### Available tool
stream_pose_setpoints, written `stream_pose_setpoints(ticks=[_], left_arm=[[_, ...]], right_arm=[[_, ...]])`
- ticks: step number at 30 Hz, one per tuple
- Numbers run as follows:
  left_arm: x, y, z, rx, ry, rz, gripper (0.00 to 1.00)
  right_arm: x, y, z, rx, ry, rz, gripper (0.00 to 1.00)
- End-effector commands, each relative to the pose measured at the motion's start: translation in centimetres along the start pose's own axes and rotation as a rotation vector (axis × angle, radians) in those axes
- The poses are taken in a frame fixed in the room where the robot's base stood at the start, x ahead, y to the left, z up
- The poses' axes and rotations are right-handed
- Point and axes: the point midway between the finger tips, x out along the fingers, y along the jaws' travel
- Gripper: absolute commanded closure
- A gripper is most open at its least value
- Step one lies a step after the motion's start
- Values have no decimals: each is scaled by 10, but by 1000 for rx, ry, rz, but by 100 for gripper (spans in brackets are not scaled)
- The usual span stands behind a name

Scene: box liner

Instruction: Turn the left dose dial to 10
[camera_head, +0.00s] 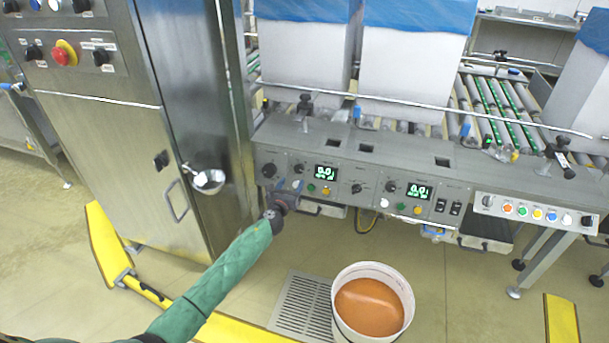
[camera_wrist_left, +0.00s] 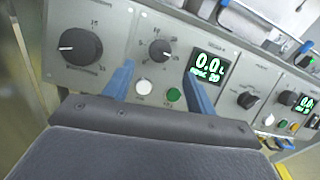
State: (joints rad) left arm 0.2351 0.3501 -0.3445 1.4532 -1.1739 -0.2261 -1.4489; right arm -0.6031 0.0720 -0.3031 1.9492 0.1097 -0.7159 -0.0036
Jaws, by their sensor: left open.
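A large black dial (camera_wrist_left: 80,47) with numbers around it, one reading 15, is at the left end of the grey control panel; it also shows in the head view (camera_head: 268,170). Its white pointer mark faces left. A smaller black dial (camera_wrist_left: 160,50) sits to its right, also visible in the head view (camera_head: 298,168). The labels are too small to tell which is the dose dial. My left gripper (camera_head: 287,187) is open and empty in front of the panel. Its blue fingers (camera_wrist_left: 158,82) straddle the area below the smaller dial, right of the large one.
A green display (camera_wrist_left: 210,65) reading 0.0 and a green button (camera_wrist_left: 174,95) are beside my fingers. A second dial (camera_head: 357,188) and display (camera_head: 419,191) are further right. A steel cabinet (camera_head: 200,110) stands close on the left. A bucket (camera_head: 342,318) of orange material is on the floor.

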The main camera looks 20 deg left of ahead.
Motion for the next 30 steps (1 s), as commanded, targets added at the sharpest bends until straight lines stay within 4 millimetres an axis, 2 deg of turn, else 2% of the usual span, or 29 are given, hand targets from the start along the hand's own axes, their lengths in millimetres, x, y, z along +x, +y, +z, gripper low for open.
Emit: stream_pose_setpoints(ticks=[12, 18, 26, 30], left_arm=[[56, 0, 0, -6, -1, 2, 44], [66, -1, 0, -6, 0, 2, 44], [67, -1, 0, -6, 0, 1, 44], [67, -1, 0, -6, 0, 1, 67]], right_arm=[[21, 6, 20, 1, 26, 5, 100], [27, 7, 27, 2, 34, 7, 100], [27, 7, 27, 2, 35, 7, 100], [27, 7, 27, 2, 35, 7, 100]])
